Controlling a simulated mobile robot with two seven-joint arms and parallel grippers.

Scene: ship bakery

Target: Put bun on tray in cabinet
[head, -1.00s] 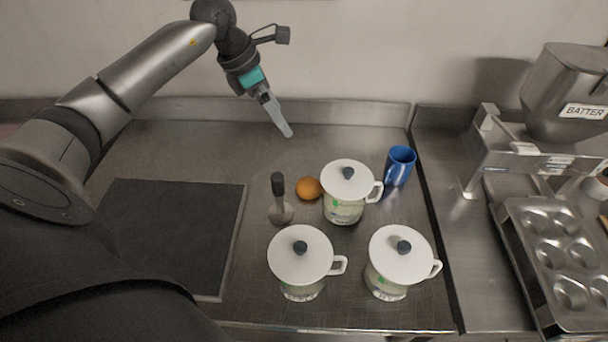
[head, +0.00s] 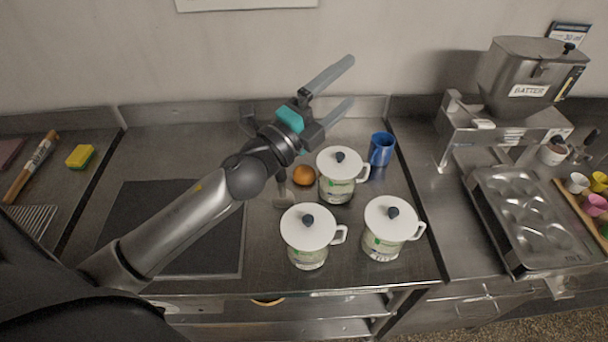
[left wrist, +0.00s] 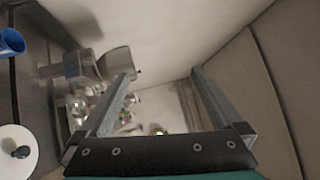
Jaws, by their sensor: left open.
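A small round orange-brown item, perhaps the bun (head: 304,175), sits on the steel counter beside a lidded mug. My left gripper (head: 350,82) is open and empty, raised above the back of the counter and pointing toward the wall and the right. Its spread fingers also show in the left wrist view (left wrist: 161,76) with nothing between them. Below the counter is an open cabinet with shelves (head: 335,328). A yellowish curved edge (head: 268,301) shows on its upper shelf; I cannot tell what it is. My right gripper is not in view.
Several white-lidded mugs (head: 308,228) and a blue mug (head: 381,149) crowd around the round item. A dark mat (head: 165,220) lies to the left. A yellow-green sponge (head: 80,156) is far left. A muffin tin (head: 520,210) and batter dispenser (head: 520,85) stand right.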

